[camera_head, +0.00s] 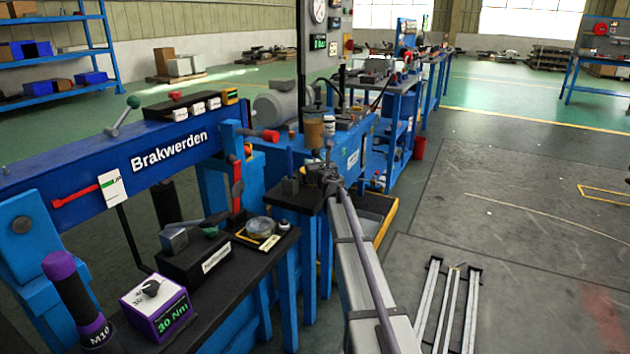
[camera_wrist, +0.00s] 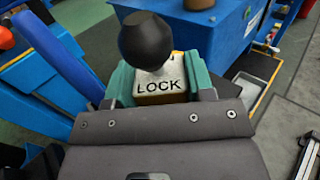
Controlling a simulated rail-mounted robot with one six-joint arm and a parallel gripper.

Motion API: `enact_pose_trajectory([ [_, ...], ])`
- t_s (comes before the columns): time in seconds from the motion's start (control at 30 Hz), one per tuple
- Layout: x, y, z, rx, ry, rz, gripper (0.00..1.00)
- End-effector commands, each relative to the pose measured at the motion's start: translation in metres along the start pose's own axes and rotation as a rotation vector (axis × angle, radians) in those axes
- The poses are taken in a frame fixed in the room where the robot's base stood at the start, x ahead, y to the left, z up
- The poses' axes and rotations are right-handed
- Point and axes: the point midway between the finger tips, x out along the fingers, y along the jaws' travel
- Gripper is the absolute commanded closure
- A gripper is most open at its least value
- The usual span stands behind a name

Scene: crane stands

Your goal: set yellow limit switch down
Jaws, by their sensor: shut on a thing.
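My gripper (camera_wrist: 160,85) is shut on a small block marked LOCK (camera_wrist: 158,86), with greenish jaw pads on both sides. The block has a pale metallic face, yellowish edges and a black ball knob (camera_wrist: 146,40) in front of its top. I cannot tell for sure that it is the yellow limit switch. In the head view my gripper (camera_head: 323,174) is small and dark, above or beside a black-topped stand (camera_head: 296,200); the held block is not clear there. A small yellow-and-black box (camera_head: 230,96) sits at the right end of the blue Brakwerden beam (camera_head: 80,160).
A blue cabinet (camera_head: 350,150) with a brown jar (camera_head: 314,131) is just behind. A red-ended handle (camera_head: 270,135) sticks out at left. The black bench (camera_head: 235,270) holds a purple torque box (camera_head: 157,305). The right floor is largely open.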

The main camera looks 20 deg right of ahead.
Motion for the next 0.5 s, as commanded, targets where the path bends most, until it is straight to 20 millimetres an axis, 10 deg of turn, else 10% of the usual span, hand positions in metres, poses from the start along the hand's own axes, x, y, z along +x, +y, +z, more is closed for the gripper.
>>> enact_pose_trajectory([
  [0.1, 0.0, 0.0, -0.031, 0.0, 0.0, 0.0, 0.91],
  [0.47, 0.0, 0.0, -0.03, 0.0, 0.0, 0.0, 0.91],
  [0.5, 0.0, 0.0, -0.029, 0.0, 0.0, 0.0, 0.49],
])
